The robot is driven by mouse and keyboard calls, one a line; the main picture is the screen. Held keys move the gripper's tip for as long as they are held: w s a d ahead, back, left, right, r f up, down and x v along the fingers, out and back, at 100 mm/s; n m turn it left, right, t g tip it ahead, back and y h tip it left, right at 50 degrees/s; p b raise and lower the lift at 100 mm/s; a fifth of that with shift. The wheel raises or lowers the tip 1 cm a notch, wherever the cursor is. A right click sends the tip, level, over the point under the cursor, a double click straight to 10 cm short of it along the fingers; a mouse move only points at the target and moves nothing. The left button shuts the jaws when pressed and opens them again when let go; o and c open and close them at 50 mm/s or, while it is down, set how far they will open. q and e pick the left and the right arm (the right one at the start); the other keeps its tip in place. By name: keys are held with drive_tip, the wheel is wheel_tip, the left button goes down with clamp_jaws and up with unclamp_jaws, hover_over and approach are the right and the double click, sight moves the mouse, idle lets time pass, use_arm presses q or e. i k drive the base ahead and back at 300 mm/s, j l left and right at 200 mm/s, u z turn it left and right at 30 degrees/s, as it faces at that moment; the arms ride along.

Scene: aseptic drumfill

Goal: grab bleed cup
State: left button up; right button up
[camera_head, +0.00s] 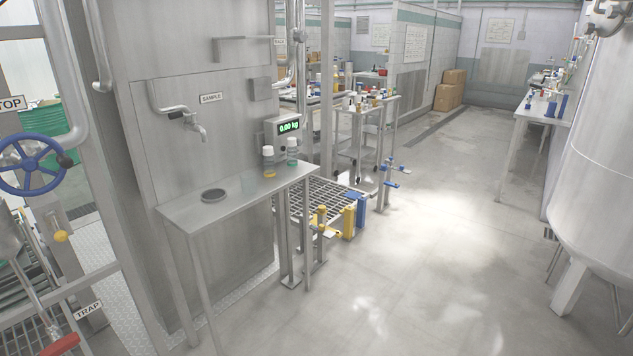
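No thing in view is clearly marked as the bleed cup. A steel shelf (235,205) stands against a steel panel, below a tap (196,127) labelled SAMPLE. A low, round, dark-topped piece (213,195) is on the shelf below the tap; I cannot tell whether it is a cup or a drain. Neither of my grippers is in view.
A scale display (289,127) reads 0.00 kg behind the bottles. A grated platform (300,203) with yellow and blue fittings stands beyond the shelf. A blue valve wheel (28,163) and pipes are at left, a large tank (600,170) at right. The middle floor (430,260) is clear.

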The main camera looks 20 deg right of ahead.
sight(249, 183)
drive_tip(key=z, duration=0.25)
drive_tip(key=i+l+u, duration=0.1)
drive_tip(key=i+l, duration=0.15)
drive_tip(key=i+l+u, duration=0.1)
drive_tip(key=i+l, duration=0.15)
drive_tip(key=l, duration=0.15)
drive_tip(key=i+l, duration=0.25)
drive_tip(key=i+l+u, duration=0.15)
drive_tip(key=l, duration=0.25)
drive_tip(key=i+l+u, duration=0.1)
drive_tip(key=i+l, duration=0.25)
drive_tip(key=i+l+u, duration=0.1)
drive_tip(key=l, duration=0.3)
drive_tip(key=i+l+u, duration=0.1)
drive_tip(key=i+l, duration=0.2)
drive_tip(key=l, duration=0.15)
drive_tip(key=i+l+u, duration=0.1)
drive_tip(key=l, duration=0.3)
drive_tip(key=i, duration=0.1)
